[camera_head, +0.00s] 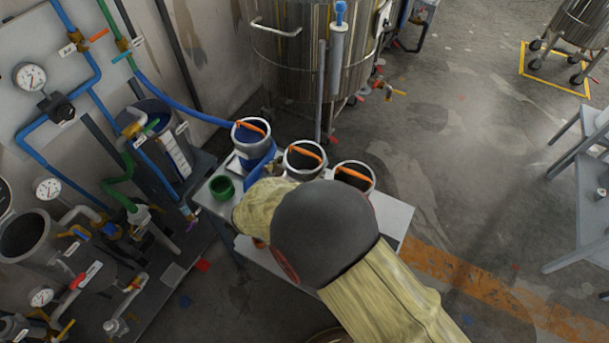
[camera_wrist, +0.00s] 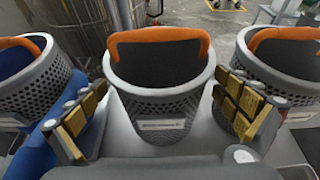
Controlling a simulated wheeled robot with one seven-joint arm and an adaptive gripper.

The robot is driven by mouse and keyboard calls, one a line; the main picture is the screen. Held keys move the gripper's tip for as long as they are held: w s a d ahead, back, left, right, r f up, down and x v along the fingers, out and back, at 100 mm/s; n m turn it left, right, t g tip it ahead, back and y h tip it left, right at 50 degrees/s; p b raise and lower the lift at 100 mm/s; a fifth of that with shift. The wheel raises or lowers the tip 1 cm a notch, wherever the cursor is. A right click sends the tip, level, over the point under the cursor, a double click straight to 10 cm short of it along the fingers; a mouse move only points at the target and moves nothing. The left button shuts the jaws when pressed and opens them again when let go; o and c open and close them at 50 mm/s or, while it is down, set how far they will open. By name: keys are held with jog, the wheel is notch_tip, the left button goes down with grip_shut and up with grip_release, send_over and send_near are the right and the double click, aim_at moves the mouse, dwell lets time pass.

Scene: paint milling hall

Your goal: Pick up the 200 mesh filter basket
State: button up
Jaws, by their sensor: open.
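Three grey perforated filter baskets with orange handles stand in a row on a small light table (camera_head: 394,214). They are the left basket (camera_head: 239,137), the middle basket (camera_head: 293,171) and the right basket (camera_head: 367,190). In the wrist view, my gripper (camera_wrist: 163,112) is open, with gold-padded fingers either side of the middle basket (camera_wrist: 160,110). Nothing visible is gripped. The left basket (camera_wrist: 35,95) and right basket (camera_wrist: 285,70) flank it. The middle basket's white label (camera_wrist: 163,124) is too small to read, so I cannot tell which is 200 mesh. My arm hides the gripper in the head view.
A green cup (camera_head: 222,187) stands at the table's left corner. A blue item lies under the left basket. A steel tank (camera_head: 290,60) stands behind the table, and pipes with gauges (camera_head: 30,77) line the left wall.

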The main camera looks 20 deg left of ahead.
jog(key=x, duration=0.3)
jog(key=shift+s+b, duration=0.1)
jog(key=shift+b, duration=0.2)
jog(key=c, duration=1.6)
jog(key=shift+r, duration=0.1)
jog(key=shift+c, duration=0.7)
